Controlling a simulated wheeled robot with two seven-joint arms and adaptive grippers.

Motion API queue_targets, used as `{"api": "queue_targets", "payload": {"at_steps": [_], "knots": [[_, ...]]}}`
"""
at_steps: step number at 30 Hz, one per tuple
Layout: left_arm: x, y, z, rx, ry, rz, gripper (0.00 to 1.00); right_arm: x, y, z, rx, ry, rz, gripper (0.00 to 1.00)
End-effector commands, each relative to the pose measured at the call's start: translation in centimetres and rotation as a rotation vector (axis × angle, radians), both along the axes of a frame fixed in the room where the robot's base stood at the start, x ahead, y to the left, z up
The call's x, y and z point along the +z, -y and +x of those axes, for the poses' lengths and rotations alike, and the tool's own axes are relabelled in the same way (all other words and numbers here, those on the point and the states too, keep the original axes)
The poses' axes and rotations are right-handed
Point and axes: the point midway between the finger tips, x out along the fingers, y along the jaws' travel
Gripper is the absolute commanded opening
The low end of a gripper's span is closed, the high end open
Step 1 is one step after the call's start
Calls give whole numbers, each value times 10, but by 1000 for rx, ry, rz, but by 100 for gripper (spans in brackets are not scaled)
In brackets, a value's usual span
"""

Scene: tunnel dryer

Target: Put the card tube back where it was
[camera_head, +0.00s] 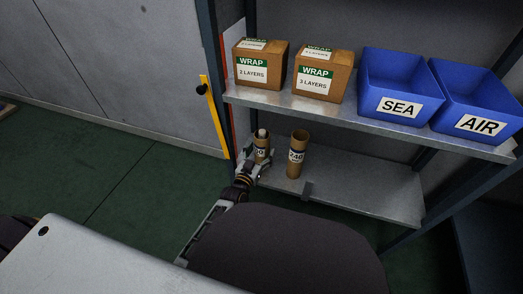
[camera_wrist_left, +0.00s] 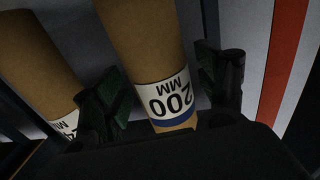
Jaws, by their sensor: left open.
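A card tube labelled 200 MM (camera_wrist_left: 145,50) stands between the two fingers of my left gripper (camera_wrist_left: 160,90) in the left wrist view. The fingers are open, one on each side of it. In the head view this tube (camera_head: 261,143) is at the left end of the lower shelf, with a pale thing showing at its top, and my left gripper (camera_head: 254,160) is at it. A second, taller card tube (camera_head: 298,155), its label partly reading 240, stands upright on the lower shelf to the right. It also shows in the left wrist view (camera_wrist_left: 35,70). My right gripper is not in view.
The lower shelf (camera_head: 370,190) is bare right of the tubes. The upper shelf (camera_head: 275,100) holds two WRAP boxes (camera_head: 262,65) (camera_head: 322,75) and two blue bins marked SEA (camera_head: 398,85) and AIR (camera_head: 480,100). A dark shelf post (camera_head: 212,60) stands at the left.

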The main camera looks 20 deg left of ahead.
Motion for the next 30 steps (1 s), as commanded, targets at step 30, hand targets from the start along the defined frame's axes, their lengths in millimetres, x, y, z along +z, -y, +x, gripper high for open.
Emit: {"api": "queue_targets", "payload": {"at_steps": [30], "knots": [[1, -11, -98, 0, -1, 0, 73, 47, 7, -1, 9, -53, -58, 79]]}}
